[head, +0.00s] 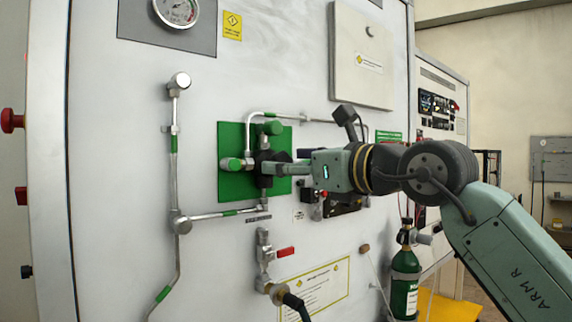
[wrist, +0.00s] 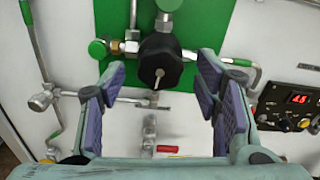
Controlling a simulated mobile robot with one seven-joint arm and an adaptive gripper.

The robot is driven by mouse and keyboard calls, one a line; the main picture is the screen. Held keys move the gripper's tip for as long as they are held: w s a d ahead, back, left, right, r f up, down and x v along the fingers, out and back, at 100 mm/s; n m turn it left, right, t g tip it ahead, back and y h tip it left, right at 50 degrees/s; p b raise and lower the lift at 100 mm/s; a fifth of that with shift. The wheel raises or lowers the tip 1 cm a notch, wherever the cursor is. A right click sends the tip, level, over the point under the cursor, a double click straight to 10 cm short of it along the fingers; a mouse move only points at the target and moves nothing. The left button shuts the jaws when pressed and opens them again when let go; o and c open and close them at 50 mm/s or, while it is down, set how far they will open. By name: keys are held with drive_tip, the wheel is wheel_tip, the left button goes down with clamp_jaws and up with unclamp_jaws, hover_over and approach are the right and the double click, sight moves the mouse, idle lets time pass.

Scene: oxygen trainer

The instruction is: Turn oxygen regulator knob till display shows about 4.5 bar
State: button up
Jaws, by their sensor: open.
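The black regulator knob (wrist: 160,62) is mounted on a green panel (wrist: 113,19) on the wall, with a pale pointer on its front. In the head view the knob (head: 264,180) is partly hidden by my gripper (head: 282,168). In the wrist view my gripper (wrist: 161,80) is open, one finger on each side below the knob, with gaps between pads and knob.
A red-handled valve (head: 285,252) and pipes lie below the panel. Green-capped fittings (head: 231,164) sit close beside the knob. A round gauge (head: 176,10) is at upper left. A green cylinder (head: 404,285) stands at lower right beneath my arm.

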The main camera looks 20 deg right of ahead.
drive_tip(key=v, duration=1)
drive_tip(key=shift+s, duration=0.2)
drive_tip(key=shift+d, duration=0.1)
